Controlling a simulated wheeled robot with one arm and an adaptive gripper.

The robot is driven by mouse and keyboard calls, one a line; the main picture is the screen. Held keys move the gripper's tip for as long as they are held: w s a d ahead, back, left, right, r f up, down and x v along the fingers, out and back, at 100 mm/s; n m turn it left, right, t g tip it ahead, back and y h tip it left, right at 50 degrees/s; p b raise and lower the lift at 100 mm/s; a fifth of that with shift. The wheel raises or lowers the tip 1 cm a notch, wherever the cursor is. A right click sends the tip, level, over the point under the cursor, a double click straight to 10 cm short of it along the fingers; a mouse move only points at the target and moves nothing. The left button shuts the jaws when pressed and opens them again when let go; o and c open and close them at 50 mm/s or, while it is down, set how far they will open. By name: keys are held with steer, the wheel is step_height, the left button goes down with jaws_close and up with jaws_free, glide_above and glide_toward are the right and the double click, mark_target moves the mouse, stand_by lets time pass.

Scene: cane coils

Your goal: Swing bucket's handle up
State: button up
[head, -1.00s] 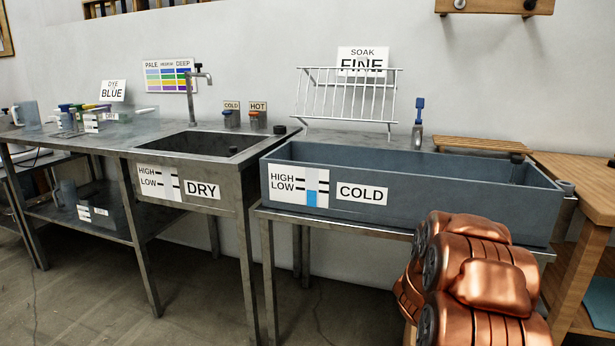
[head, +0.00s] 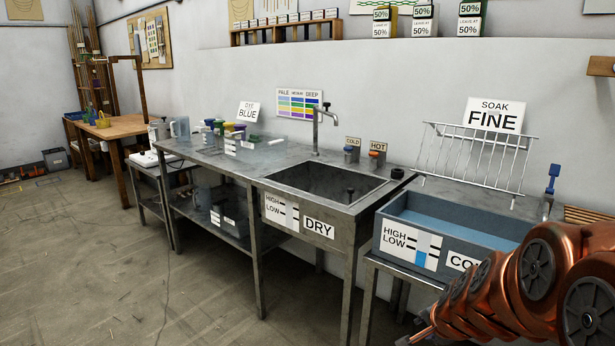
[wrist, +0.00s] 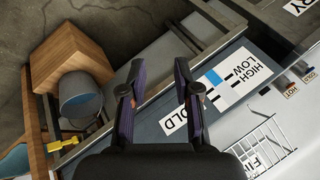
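I cannot pick out this vessel in the head view. My gripper (wrist: 160,88) is open in the wrist view, with nothing between its two fingers. The vessel lies to the left of the fingers, apart from them. In the head view my copper arm fills the lower right, and the fingers are not seen there.
The COLD soak trough (head: 392,228), with blue water, stands close to my arm. A DRY sink (head: 275,190) adjoins it on the left. A wire rack (head: 475,158) leans behind the trough. A wooden table (head: 115,127) stands at the far left. The floor (head: 110,240) at left is largely clear.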

steer(key=s+a+r+n+g+y+p, duration=0.2)
steer(key=s+a+r+n+p, duration=0.2)
steer(key=s+a+r, duration=0.25)
steer(key=s+a+r+n+g+p, duration=0.1)
steer(key=s+r+n+g+p, duration=0.1)
steer(key=s, duration=0.6)
steer(key=s+a+r+n+g+p, duration=0.1)
steer(key=s+r+n+g+p, duration=0.1)
steer(key=s+r+n+p, duration=0.2)
steer(key=s+a+r+n+g+h+p, duration=0.1)
steer(key=s+r, duration=0.5)
steer(key=s, duration=0.6)
steer(key=a+n+g+p, duration=0.1)
steer(key=n+g+p, duration=0.1)
steer(key=p, duration=0.1)
steer(key=shift+s+d, duration=0.1)
